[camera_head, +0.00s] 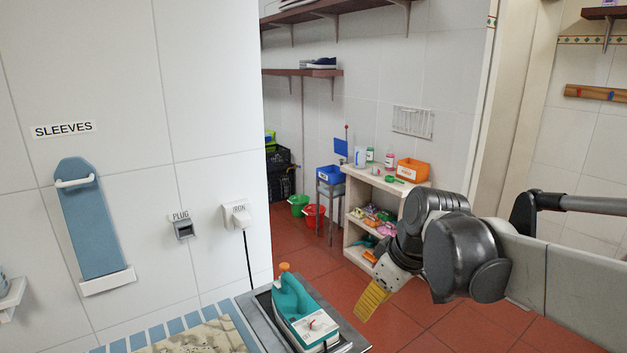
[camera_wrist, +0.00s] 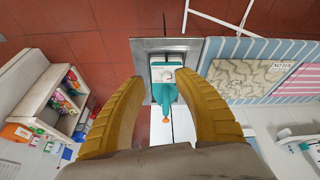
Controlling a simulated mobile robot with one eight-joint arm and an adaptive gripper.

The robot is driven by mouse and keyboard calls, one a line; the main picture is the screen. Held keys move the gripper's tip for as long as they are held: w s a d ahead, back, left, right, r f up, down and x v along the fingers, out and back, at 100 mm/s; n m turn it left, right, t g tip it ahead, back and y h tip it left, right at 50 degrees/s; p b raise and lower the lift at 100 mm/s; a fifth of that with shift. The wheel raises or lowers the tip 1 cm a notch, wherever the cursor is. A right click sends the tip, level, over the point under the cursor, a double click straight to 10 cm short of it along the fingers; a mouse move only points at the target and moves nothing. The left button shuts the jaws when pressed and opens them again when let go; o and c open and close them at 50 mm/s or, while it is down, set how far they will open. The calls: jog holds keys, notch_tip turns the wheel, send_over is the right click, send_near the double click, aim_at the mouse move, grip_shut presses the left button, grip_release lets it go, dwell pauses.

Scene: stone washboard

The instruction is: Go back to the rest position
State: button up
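My gripper (camera_head: 374,299) has yellow ribbed fingers and hangs in the air right of the iron in the head view. In the wrist view my gripper (camera_wrist: 158,95) shows its two fingers spread wide apart with nothing held between them. The teal and white iron (camera_head: 302,312) rests on a grey metal plate (camera_head: 345,335) at the end of the ironing board. In the wrist view the iron (camera_wrist: 165,85) appears beyond the fingers, in the gap between them. Part of my arm (camera_head: 460,255) extends in from the right edge.
A wooden shelf unit (camera_head: 357,258) with bottles, an orange bin (camera_head: 412,170) and colourful items stands behind my gripper. Green (camera_head: 298,205) and red (camera_head: 314,216) buckets stand on the floor. A patterned cloth (camera_wrist: 245,80) lies on the striped board. Red-tiled floor (camera_head: 400,325) is open around my gripper.

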jog(key=s+d+f+m+t+h, duration=0.1)
jog(key=s+d+m, duration=0.2)
jog(key=s, duration=0.4)
jog(key=s+d+f+m+t+h, duration=0.1)
jog(key=s+d+f+m+t, duration=0.1)
jog(key=s+d+m, duration=0.2)
jog(key=s+m, duration=0.2)
jog(key=s, duration=0.2)
jog(key=shift+d+f+h, duration=0.15)
jog(key=shift+h, duration=0.15)
